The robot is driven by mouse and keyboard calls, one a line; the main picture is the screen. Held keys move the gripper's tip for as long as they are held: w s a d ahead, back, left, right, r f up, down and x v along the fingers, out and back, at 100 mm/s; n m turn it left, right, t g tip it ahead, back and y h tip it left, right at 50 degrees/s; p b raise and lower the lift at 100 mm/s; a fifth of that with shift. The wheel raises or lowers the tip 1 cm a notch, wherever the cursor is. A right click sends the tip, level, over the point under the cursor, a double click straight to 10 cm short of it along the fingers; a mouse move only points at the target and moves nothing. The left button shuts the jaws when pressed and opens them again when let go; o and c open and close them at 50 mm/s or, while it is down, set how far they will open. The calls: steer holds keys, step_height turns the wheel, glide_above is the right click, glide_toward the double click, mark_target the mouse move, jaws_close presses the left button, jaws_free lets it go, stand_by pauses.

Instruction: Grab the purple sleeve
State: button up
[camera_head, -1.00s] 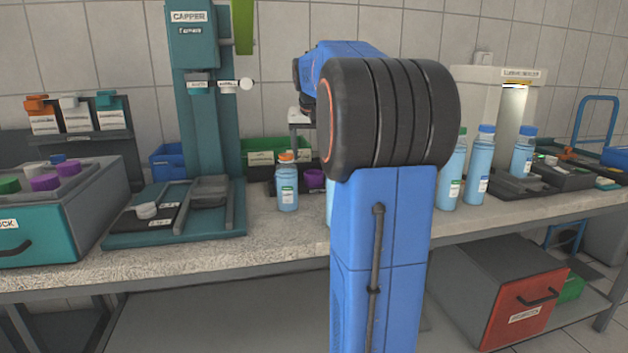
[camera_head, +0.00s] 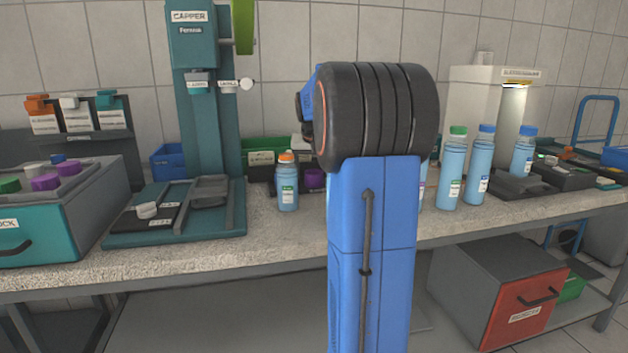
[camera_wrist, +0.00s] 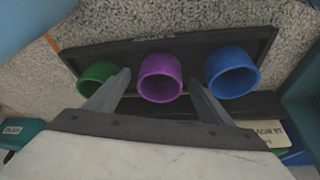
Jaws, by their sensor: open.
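The purple sleeve (camera_wrist: 160,78) is a short open cup shape in the middle of a dark rack (camera_wrist: 110,53) in the wrist view, between a green sleeve (camera_wrist: 99,76) and a blue sleeve (camera_wrist: 231,74). My gripper (camera_wrist: 162,85) is open. One finger reaches between the green and purple sleeves, the other between the purple and blue ones. The purple sleeve lies between the fingertips; whether they touch it I cannot tell. In the head view a part of the purple sleeve (camera_head: 314,179) shows beside my arm, which hides the gripper.
A bottle with an orange cap (camera_head: 287,184) stands left of my arm, close to the rack. Several blue bottles (camera_head: 479,170) stand to the right. The teal capper (camera_head: 207,90) rises at the left. A green bin (camera_head: 257,150) is behind.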

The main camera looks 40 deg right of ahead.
steer(key=c, duration=1.1)
